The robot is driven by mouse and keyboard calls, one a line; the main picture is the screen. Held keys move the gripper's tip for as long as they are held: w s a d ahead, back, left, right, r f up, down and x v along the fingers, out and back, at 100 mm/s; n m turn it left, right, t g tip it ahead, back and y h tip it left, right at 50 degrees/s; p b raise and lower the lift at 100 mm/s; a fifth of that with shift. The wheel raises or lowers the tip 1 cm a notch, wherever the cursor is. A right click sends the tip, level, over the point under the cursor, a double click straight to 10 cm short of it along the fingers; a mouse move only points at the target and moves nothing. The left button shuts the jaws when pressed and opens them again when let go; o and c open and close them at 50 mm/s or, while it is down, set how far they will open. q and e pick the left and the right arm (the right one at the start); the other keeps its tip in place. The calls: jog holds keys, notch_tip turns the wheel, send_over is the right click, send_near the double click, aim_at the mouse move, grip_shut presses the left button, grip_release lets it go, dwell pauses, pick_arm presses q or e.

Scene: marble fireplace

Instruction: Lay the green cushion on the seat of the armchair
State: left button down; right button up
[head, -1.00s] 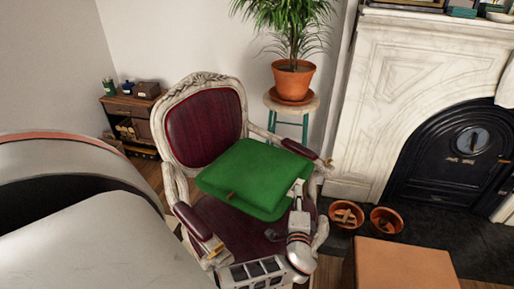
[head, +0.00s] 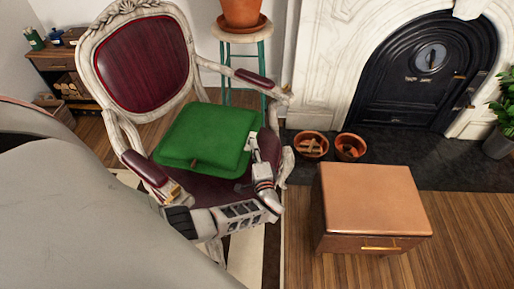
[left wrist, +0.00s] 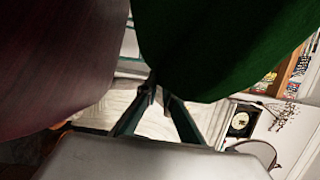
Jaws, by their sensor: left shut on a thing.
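The green cushion (head: 205,138) is over the seat of the armchair, between the two armrests, in the head view. The armchair (head: 140,62) has a carved pale frame and dark red upholstery; part of its seat (head: 205,190) shows in front of the cushion. My left gripper (head: 252,145) is shut on the cushion's right edge. In the left wrist view the cushion (left wrist: 215,45) hangs at the upper right, close to the fingertips (left wrist: 155,90), with dark red upholstery (left wrist: 55,60) at the left. I cannot tell whether the cushion touches the seat. My right gripper is not in view.
A brown box-like stool (head: 368,200) with a brass handle stands right of the chair. Two terracotta pots (head: 311,145) (head: 350,147) stand by the black fireplace. A plant stand (head: 241,38) is behind the chair. Wooden floor (head: 460,240) is clear at the right.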

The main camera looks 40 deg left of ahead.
pick_arm(q)
jog(key=shift+f, duration=0.65)
notch_tip(320, 180, down, 4)
jog(key=shift+s+r+b, duration=0.1)
jog(key=shift+r+b, duration=0.05)
jog(key=shift+b, duration=0.85)
jog(key=shift+f, duration=0.35)
jog(key=shift+w+r, duration=0.2)
jog(key=shift+r, duration=0.05)
jog(key=shift+s+f+b, duration=0.1)
jog(key=shift+f+b, duration=0.15)
jog(key=shift+b, duration=0.05)
jog(key=c, duration=2.5)
grip_release()
jog(key=shift+f, duration=0.1)
jog(key=shift+o, duration=1.4)
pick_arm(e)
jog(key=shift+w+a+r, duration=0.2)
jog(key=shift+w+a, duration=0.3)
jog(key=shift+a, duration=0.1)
